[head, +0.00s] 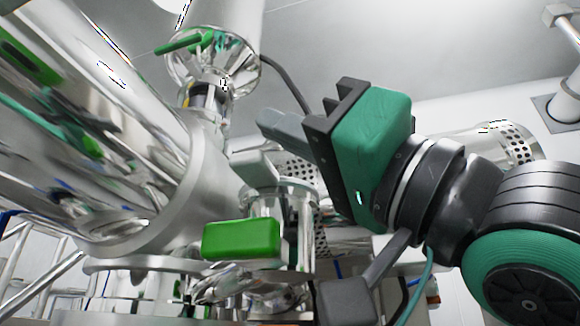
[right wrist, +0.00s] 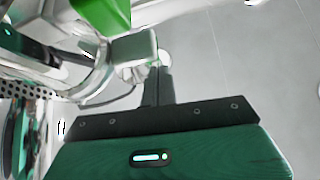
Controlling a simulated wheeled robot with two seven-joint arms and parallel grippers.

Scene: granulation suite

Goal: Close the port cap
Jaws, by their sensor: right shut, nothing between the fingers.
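A short steel port (head: 285,205) stands below the big vessel's flange in the head view. A green block-shaped grip (head: 240,240) is at its front, and a grey block (head: 255,167) is above its rim. The green grip (right wrist: 105,14) and grey block (right wrist: 135,47) also show in the right wrist view. I cannot make out the cap's edge or its exact angle. My right gripper (head: 268,123) is shut and empty, its fingers pointing left above the port. Its fingertips (right wrist: 162,62) appear close beside the grey block; contact cannot be told. My left gripper is not in view.
A large shiny vessel (head: 90,130) fills the left side. A clear fitting with a green lever (head: 205,45) is above. Perforated metal tubes (head: 500,143) are behind my right arm, and steel rails (head: 45,275) at lower left.

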